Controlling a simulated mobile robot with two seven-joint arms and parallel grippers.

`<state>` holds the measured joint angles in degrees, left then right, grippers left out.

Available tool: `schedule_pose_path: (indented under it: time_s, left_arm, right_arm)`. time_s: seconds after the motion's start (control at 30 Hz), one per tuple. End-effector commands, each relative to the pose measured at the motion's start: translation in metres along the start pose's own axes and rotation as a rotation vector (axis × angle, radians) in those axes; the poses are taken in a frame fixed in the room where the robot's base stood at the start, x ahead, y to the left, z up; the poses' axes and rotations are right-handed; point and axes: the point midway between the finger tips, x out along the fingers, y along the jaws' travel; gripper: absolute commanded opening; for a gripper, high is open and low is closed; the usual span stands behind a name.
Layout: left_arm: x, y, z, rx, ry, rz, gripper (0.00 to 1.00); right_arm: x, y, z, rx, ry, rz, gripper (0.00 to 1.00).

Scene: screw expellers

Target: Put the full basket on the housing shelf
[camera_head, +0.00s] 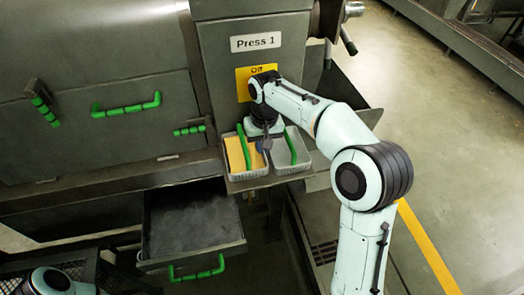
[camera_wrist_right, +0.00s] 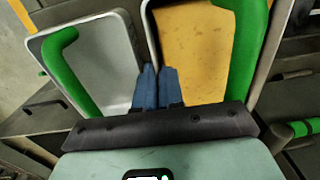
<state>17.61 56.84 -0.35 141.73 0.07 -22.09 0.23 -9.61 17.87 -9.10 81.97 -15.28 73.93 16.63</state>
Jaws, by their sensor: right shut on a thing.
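The full basket (camera_head: 236,156), a grey basket with yellow contents and a green handle, is below the yellow Off sign at the left end of the housing shelf (camera_head: 247,186). I cannot tell if it rests fully on the shelf. My right gripper (camera_head: 264,144) is shut on the side wall of this basket, between it and the empty basket. In the right wrist view the blue fingers (camera_wrist_right: 157,88) are close together at the wall, with the yellow contents of the full basket (camera_wrist_right: 195,45) to their right. My left gripper is out of view.
An empty grey basket (camera_head: 291,158) with a green handle stands close on the right; it also shows in the right wrist view (camera_wrist_right: 103,60). Below, an open drawer (camera_head: 190,225) juts out. Green-handled panels are at left; open floor is at right.

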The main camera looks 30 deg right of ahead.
Motion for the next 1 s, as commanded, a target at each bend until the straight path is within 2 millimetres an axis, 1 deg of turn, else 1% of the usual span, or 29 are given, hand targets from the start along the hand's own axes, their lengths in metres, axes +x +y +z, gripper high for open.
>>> schedule_pose_path:
  time_s: [0.03, 0.1, 0.23, 0.47, 0.6, 0.63, 0.67, 0.7, 1.0]
  left_arm:
    - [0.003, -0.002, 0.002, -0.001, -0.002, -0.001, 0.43]
    - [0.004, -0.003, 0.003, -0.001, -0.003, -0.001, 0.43]
    - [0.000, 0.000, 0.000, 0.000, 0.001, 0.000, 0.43]
    - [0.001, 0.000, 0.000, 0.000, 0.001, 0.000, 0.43]
    - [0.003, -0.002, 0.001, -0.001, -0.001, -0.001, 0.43]
    - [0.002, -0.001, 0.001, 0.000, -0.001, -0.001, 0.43]
    - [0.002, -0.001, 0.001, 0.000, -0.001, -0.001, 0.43]
    - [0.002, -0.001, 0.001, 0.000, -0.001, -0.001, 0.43]
    - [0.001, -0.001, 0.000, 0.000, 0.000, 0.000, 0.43]
  right_arm:
    - [0.012, 0.001, 0.001, 0.000, -0.005, 0.001, 0.00]
    - [0.020, 0.001, 0.001, 0.001, -0.002, 0.000, 0.00]
    - [0.024, 0.001, -0.004, 0.001, 0.001, 0.000, 0.00]
    - [0.024, 0.001, -0.004, 0.000, 0.001, -0.001, 0.00]
    - [0.029, 0.001, -0.004, 0.000, 0.000, 0.000, 0.00]
    - [0.028, 0.001, -0.004, 0.000, 0.000, 0.000, 0.17]
    - [0.028, 0.001, -0.004, 0.000, 0.000, 0.000, 0.27]
    - [0.028, 0.001, -0.004, 0.000, 0.000, 0.000, 0.33]
    - [0.026, 0.001, -0.004, 0.001, 0.001, 0.000, 0.33]
